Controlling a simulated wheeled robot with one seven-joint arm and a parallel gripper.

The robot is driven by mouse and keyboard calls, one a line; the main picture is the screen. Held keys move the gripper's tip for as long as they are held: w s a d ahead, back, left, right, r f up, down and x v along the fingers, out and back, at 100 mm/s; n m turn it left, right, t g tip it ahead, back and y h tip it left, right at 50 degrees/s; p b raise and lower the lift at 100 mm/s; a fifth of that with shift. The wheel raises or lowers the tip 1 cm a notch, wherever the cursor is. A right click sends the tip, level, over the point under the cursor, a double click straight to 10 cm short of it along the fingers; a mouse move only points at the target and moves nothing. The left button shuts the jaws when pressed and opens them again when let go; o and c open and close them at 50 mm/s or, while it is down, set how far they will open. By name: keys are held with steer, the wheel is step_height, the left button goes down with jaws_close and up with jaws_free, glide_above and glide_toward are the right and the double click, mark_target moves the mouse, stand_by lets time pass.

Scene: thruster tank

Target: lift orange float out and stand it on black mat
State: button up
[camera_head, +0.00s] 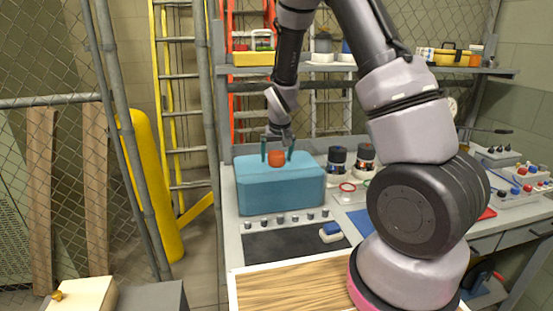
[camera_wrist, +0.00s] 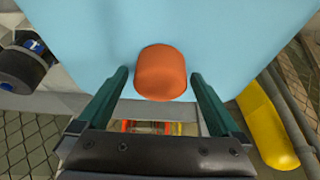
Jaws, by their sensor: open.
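The orange float (camera_head: 276,157) sits at the top of a blue tank (camera_head: 281,190) on the bench, near its back edge. In the wrist view the float (camera_wrist: 161,73) lies against the light blue water or tank top (camera_wrist: 230,35), ahead of and between the fingers. My gripper (camera_head: 277,150) is open over the tank, with one finger on each side of the float and apart from it. The fingers also show in the wrist view (camera_wrist: 160,85). A dark mat (camera_head: 290,240) lies on the bench in front of the tank.
A row of knobs (camera_head: 285,218) runs between tank and mat. A blue and white block (camera_head: 331,232) sits at the mat's right edge. Dark cylinders (camera_head: 337,160) stand right of the tank. A shelf (camera_head: 390,70) spans behind. My arm hides part of the bench's right side.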

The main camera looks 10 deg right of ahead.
mark_target(276, 153)
steer(key=c, duration=1.4)
steer(key=shift+r, duration=10.05)
